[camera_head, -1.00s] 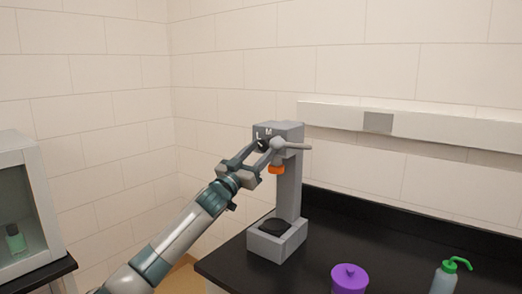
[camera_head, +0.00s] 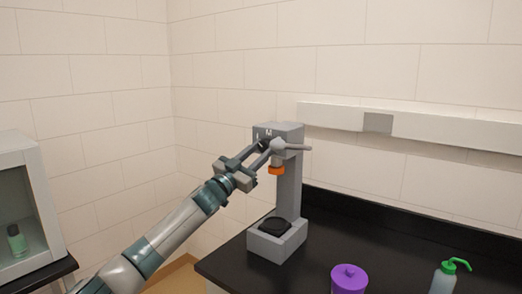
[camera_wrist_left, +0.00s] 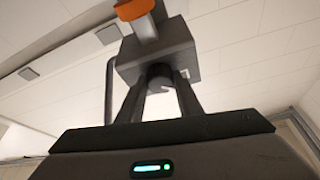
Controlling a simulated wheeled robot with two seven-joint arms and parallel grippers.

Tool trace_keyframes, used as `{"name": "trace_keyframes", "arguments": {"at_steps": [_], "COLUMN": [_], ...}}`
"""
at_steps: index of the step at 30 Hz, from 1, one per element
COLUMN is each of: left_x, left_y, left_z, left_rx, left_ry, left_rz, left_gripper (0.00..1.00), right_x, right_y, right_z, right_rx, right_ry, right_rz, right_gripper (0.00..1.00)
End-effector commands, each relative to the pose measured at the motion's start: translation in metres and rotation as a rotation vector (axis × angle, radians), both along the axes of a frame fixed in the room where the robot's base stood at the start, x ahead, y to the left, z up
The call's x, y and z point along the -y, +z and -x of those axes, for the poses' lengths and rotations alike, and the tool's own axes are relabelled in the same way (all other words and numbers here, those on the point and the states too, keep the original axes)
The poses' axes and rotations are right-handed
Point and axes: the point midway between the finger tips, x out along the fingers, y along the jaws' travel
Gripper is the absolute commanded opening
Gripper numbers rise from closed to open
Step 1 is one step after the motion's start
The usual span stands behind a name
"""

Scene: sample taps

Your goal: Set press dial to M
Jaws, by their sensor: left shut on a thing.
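The grey press (camera_head: 290,195) stands upright on the black bench, with the letters L and M on its head (camera_head: 290,129). The dial is mostly hidden behind my left gripper's fingers in the head view; in the left wrist view a round dark dial (camera_wrist_left: 160,78) shows between the fingers. My left gripper (camera_head: 266,146) is shut on the dial at the front of the press head. The dial's pointer setting cannot be read. My right gripper is not in view.
An orange tip (camera_head: 276,170) and a grey lever (camera_head: 298,147) project from the press. A purple lidded jar (camera_head: 349,278) and a green-topped bottle (camera_head: 444,278) stand front right. A cabinet (camera_head: 30,200) is at left. The bench behind the jar is clear.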

Motion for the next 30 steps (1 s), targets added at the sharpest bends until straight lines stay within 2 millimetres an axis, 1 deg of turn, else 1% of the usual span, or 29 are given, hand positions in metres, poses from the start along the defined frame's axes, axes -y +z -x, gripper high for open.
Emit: {"name": "trace_keyframes", "arguments": {"at_steps": [5,6,9,20,24,30], "left_x": [-0.002,-0.002,-0.003,-0.003,-0.004,-0.004], "left_y": [0.002,0.002,0.002,0.003,0.003,0.003], "left_z": [-0.001,-0.002,-0.002,-0.003,-0.003,-0.003], "left_rx": [0.089,0.11,0.166,0.359,0.416,0.467], "left_ry": [0.002,0.002,0.002,-0.001,-0.001,-0.001], "left_rz": [-0.126,-0.156,-0.233,-0.496,-0.574,-0.645], "left_gripper": [0.1,0.1,0.1,0.1,0.1,0.1], "right_x": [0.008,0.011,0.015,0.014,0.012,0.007], "right_y": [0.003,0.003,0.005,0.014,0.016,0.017], "right_z": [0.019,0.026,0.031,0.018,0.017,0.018], "right_rx": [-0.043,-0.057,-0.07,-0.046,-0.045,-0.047], "right_ry": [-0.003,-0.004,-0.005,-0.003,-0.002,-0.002], "right_rz": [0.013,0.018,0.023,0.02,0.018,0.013], "right_gripper": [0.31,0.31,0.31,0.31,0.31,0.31]}}
